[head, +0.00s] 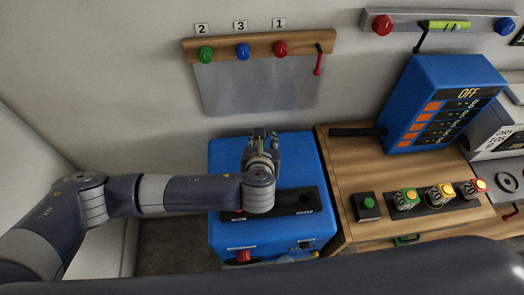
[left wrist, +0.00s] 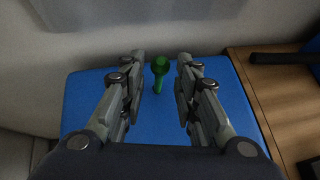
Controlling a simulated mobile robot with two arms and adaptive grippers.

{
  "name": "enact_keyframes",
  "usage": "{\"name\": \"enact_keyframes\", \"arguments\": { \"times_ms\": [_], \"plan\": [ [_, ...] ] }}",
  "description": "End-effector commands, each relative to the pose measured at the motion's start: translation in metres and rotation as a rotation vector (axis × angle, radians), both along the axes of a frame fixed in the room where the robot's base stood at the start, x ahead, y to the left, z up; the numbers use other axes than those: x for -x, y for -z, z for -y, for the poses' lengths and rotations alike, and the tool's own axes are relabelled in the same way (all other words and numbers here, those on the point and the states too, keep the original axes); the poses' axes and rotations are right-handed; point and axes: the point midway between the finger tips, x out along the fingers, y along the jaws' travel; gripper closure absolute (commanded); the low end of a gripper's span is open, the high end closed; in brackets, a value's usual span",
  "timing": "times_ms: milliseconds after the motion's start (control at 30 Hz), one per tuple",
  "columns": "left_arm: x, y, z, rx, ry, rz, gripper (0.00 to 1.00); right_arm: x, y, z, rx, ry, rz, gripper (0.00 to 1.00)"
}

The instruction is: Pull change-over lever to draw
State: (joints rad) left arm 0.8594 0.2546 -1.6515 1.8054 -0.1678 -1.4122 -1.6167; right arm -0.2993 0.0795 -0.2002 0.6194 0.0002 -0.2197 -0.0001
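A blue box (head: 222,165) stands at the middle of the head view. A black panel (head: 298,200) with pale labels lies across its top, partly hidden by my left arm. My left gripper (head: 260,135) is over the far part of the box. In the left wrist view, my left gripper (left wrist: 160,56) is open, with one finger on each side of an upright green lever with a round knob (left wrist: 159,68). Gaps show on both sides of the lever. In the head view my gripper hides this lever. My right gripper is out of view.
A red knob (head: 243,256) is on the box's front. A wooden bench (head: 345,165) at the right holds a black bar (head: 357,132), push buttons (head: 369,203) and a blue control unit (head: 425,80). A wall rack (head: 222,47) with coloured knobs is behind.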

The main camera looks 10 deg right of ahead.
Motion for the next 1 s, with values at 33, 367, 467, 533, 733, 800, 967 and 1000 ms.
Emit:
{"name": "enact_keyframes", "arguments": {
  "times_ms": [33, 367, 467, 533, 733, 800, 967, 1000],
  "plan": [
    [0.009, -0.005, -0.001, 0.003, 0.003, -0.002, 0.71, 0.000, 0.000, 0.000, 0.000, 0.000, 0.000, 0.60],
    [0.055, -0.035, -0.010, 0.002, 0.001, 0.000, 0.71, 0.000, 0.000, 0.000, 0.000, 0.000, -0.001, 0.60],
    [0.063, -0.041, -0.011, 0.002, 0.000, 0.001, 0.71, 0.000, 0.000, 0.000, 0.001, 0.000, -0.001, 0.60],
    [0.067, -0.043, -0.012, 0.002, 0.000, 0.001, 0.71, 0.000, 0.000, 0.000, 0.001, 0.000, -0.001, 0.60],
    [0.070, -0.046, -0.013, 0.000, -0.001, 0.001, 0.71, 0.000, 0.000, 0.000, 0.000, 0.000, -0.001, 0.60],
    [0.070, -0.046, -0.013, 0.000, -0.001, 0.001, 0.71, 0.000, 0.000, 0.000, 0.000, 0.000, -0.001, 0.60],
    [0.070, -0.045, -0.013, 0.000, 0.000, 0.001, 0.71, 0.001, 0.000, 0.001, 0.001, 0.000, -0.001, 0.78],
    [0.070, -0.045, -0.013, 0.000, 0.000, 0.001, 0.71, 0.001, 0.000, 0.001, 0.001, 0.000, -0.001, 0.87]
  ]
}}
